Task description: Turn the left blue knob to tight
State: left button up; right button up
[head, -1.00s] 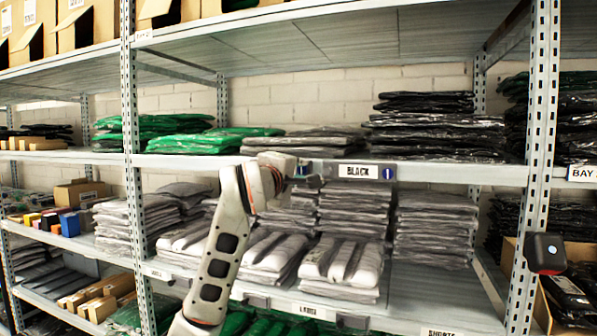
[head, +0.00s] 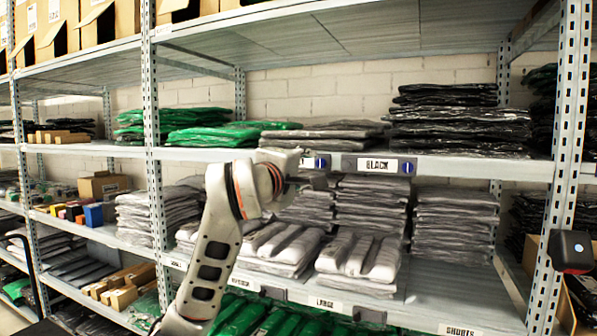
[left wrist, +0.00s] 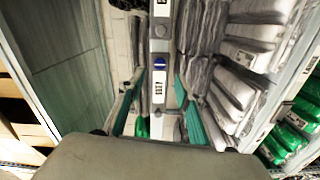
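The left blue knob (head: 321,163) is on the front rail of the middle shelf, between a small white label and the BLACK label (head: 377,165). In the left wrist view the knob (left wrist: 160,63) is round and blue with a pale bar across it. My left gripper (head: 318,180) is just in front of the rail, close to this knob and slightly below it in the head view. In the left wrist view its teal-padded fingers (left wrist: 158,88) are apart, with the rail and white label between them; I see no contact with the knob.
A second blue knob (head: 407,167) is right of the BLACK label. Grey garment stacks (head: 362,262) lie below the rail, and green (head: 215,137) and black (head: 445,115) packs above it. A dark device (head: 572,250) is by the right post (head: 563,170).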

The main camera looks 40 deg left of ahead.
pick_arm(q)
jog(key=shift+v, duration=2.2)
